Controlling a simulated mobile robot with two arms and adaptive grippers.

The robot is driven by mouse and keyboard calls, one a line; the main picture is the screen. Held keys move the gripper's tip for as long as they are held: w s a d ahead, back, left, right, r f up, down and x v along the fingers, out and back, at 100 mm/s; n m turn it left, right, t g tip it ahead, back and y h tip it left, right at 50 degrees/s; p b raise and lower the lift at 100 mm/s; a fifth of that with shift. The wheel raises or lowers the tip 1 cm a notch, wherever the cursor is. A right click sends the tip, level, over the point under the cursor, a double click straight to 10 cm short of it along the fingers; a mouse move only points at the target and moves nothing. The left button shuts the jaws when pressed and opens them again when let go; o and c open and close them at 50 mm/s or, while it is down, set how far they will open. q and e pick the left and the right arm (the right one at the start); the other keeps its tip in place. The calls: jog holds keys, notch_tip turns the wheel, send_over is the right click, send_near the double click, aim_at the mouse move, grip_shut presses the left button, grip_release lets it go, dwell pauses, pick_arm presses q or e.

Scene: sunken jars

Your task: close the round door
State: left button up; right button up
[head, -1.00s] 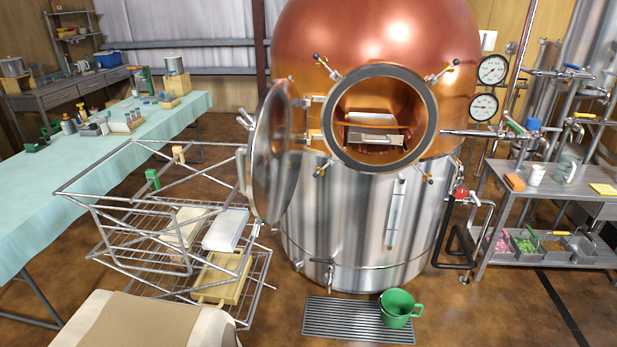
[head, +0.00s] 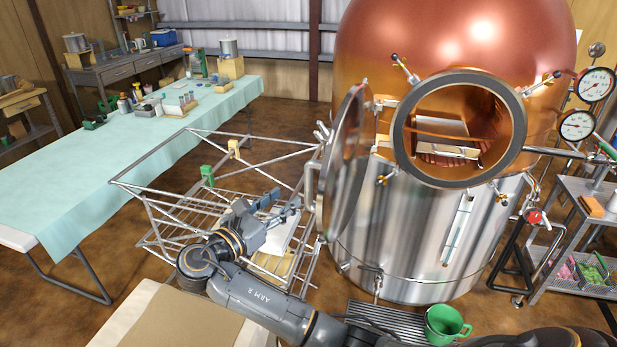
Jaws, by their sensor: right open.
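The round door (head: 347,165) is a shiny metal disc standing open. It is hinged on the left side of the round opening (head: 402,128) in the copper and steel vessel (head: 450,35). I see it nearly edge-on, with a bar handle (head: 311,190) on its left side. The opening is uncovered and shows a pale tray-like thing (head: 442,127) inside. My right gripper (head: 280,203) is open and empty, left of the door and above the wire rack. It appears close to the handle, but I cannot tell the exact gap. My left gripper is not in view.
The wire rack (head: 160,203) stands just left of the door, partly behind my right arm. A green mug (head: 441,322) stands on the floor grate (head: 372,312) below the vessel. A long cloth-covered table (head: 80,185) is at left, a metal cart (head: 570,215) at right.

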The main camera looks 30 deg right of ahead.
aim_at(306, 182)
jog(key=p+x, duration=0.2)
jog(key=x, duration=0.7)
jog(key=shift+w+d, duration=0.2)
jog(key=shift+d, duration=0.05)
jog(key=shift+w+d+f+p, duration=0.2)
jog(key=shift+d+p, duration=0.1)
jog(key=shift+d, duration=0.1)
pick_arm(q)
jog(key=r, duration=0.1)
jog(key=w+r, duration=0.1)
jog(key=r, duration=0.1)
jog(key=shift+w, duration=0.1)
pick_arm(e)
grip_shut()
